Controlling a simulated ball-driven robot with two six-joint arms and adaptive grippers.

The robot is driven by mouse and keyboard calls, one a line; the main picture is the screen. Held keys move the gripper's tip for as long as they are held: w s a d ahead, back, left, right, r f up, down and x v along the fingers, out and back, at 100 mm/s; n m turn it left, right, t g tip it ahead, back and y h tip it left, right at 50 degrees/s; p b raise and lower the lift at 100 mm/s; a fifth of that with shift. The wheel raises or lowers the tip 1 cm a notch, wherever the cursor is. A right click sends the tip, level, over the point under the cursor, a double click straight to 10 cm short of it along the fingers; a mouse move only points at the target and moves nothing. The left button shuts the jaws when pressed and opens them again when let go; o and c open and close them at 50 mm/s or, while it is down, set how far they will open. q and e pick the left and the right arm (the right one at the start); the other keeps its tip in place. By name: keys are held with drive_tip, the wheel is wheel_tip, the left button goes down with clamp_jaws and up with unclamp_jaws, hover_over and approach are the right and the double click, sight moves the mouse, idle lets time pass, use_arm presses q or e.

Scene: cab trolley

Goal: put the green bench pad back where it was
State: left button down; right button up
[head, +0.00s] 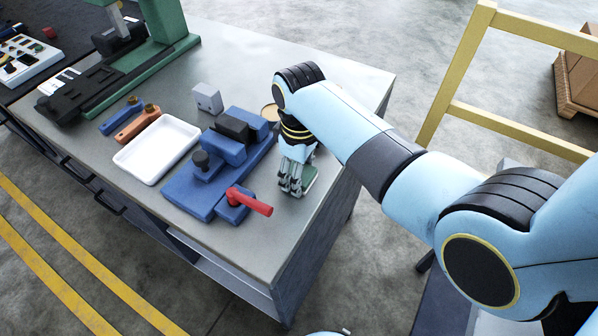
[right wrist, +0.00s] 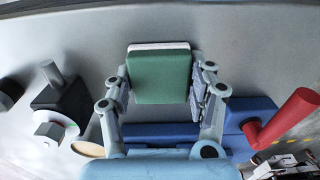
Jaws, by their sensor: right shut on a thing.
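The green bench pad (head: 310,177) is a small flat block with a white layer along one edge. It is at the right side of the grey bench top (head: 262,224), right of the blue vise (head: 190,193). My right gripper (head: 292,183) is shut on the pad. In the right wrist view the pad (right wrist: 160,78) sits between the two fingers (right wrist: 160,92). In the head view the fingers hide part of the pad, and I cannot tell whether it touches the bench top. My left gripper is not in view.
A white tray (head: 157,151), orange tool (head: 137,123), blue tool (head: 121,115) and grey block (head: 207,97) lie farther left. A round tan item (head: 270,112) is behind my wrist. The bench's front right corner is clear.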

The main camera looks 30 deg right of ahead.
drive_tip(key=o, duration=0.7)
drive_tip(key=shift+f, duration=0.1)
drive_tip(key=shift+c, duration=0.2)
drive_tip(key=o, duration=0.4)
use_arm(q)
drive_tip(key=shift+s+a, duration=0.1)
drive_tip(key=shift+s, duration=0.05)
use_arm(e)
drive_tip(key=shift+o, duration=0.2)
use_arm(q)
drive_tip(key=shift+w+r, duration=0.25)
use_arm(e)
wheel_tip(320, 180, up, 12)
drive_tip(key=shift+r, duration=0.2)
